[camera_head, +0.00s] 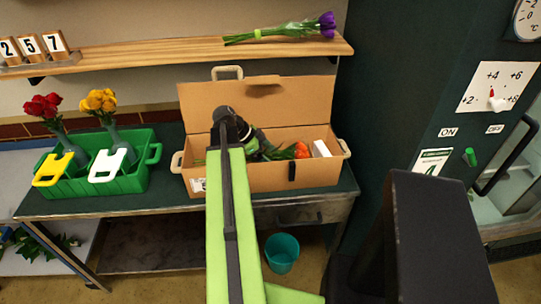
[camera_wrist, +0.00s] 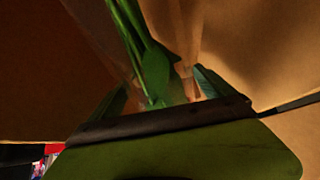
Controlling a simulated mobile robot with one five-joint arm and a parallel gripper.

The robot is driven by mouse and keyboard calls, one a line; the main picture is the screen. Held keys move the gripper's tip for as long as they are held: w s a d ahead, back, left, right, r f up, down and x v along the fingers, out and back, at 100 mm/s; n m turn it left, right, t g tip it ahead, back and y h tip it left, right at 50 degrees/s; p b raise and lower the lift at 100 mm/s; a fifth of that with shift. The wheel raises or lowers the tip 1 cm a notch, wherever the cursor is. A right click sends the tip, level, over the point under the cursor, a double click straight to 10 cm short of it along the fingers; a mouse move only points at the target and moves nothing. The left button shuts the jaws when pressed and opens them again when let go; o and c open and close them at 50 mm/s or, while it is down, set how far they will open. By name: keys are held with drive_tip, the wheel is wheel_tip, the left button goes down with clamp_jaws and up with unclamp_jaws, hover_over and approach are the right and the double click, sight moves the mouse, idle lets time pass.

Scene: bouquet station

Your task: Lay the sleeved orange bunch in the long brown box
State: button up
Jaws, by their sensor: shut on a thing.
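The long brown box (camera_head: 312,176) stands open on the workbench, its lid raised at the back. The orange bunch (camera_head: 302,150) is inside the box in the head view, its orange bloom near the right end and low behind the front wall. Its green stems (camera_wrist: 132,45) show in the wrist view, with what looks like a clear sleeve around them. My gripper (camera_head: 267,150) is down in the box opening at the stem side, shut on the bunch. My arm hides the left part of the box. Whether the bunch touches the box floor is not visible.
A green crate (camera_head: 128,182) with red and yellow flowers stands to the left. A purple bunch (camera_head: 285,31) lies on the shelf (camera_head: 180,51) above. A teal bucket (camera_head: 282,252) is on the floor.

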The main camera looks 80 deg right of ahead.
drive_tip(key=o, duration=1.5)
drive_tip(key=shift+o, duration=0.2)
drive_tip(key=shift+r+p, duration=0.25)
drive_tip(key=shift+p, duration=0.05)
drive_tip(key=p+v, duration=0.5)
drive_tip(key=v, duration=0.1)
drive_tip(key=p+v, duration=0.5)
drive_tip(key=v, duration=0.1)
drive_tip(key=shift+s+r, duration=0.2)
drive_tip(key=shift+r, duration=0.05)
drive_tip(key=shift+w+r, duration=0.1)
drive_tip(key=shift+w, duration=0.15)
drive_tip(key=shift+s, duration=0.15)
